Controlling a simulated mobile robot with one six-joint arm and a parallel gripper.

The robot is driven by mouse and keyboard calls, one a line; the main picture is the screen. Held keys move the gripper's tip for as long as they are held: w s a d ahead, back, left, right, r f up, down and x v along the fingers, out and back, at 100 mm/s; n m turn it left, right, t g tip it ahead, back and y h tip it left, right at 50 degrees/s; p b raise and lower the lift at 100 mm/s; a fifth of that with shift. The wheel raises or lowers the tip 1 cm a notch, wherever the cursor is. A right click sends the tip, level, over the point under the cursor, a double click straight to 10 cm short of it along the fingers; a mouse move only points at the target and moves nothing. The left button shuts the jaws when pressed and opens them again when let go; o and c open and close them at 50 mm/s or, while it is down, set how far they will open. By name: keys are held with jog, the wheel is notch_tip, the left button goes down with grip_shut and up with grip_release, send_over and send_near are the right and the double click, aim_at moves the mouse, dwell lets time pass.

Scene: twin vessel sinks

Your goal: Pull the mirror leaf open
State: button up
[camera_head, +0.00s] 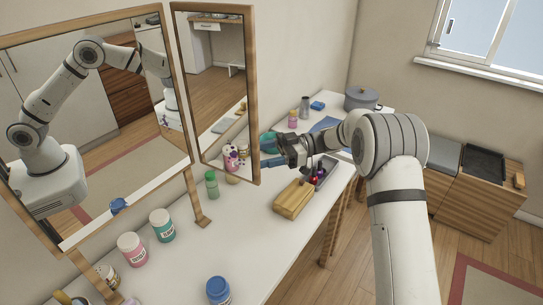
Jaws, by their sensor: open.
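The mirror leaf (252,105) is a tall, narrow mirror in a wooden frame, right of a large wood-framed mirror (191,120). The leaf stands at an angle to the large mirror, its right edge out over the counter. My gripper (268,161) is open, close to the lower part of the leaf's right edge, with its fingers pointing left toward the frame. I cannot tell whether a finger touches the frame or reaches behind it. The fingertips are small and partly lost against the objects behind.
A grey pot (361,98) stands at the back. Floor is open at the right.

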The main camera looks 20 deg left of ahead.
jog(key=shift+s+a+r, duration=0.1)
jog(key=shift+a+r, duration=0.15)
jog(key=shift+a, duration=0.05)
jog(key=shift+w+d, duration=0.25)
jog(key=shift+c, duration=0.8)
jog(key=b+v, duration=0.1)
jog(key=v, duration=0.6)
jog(key=shift+d+f, duration=0.2)
jog(key=shift+d, duration=0.15)
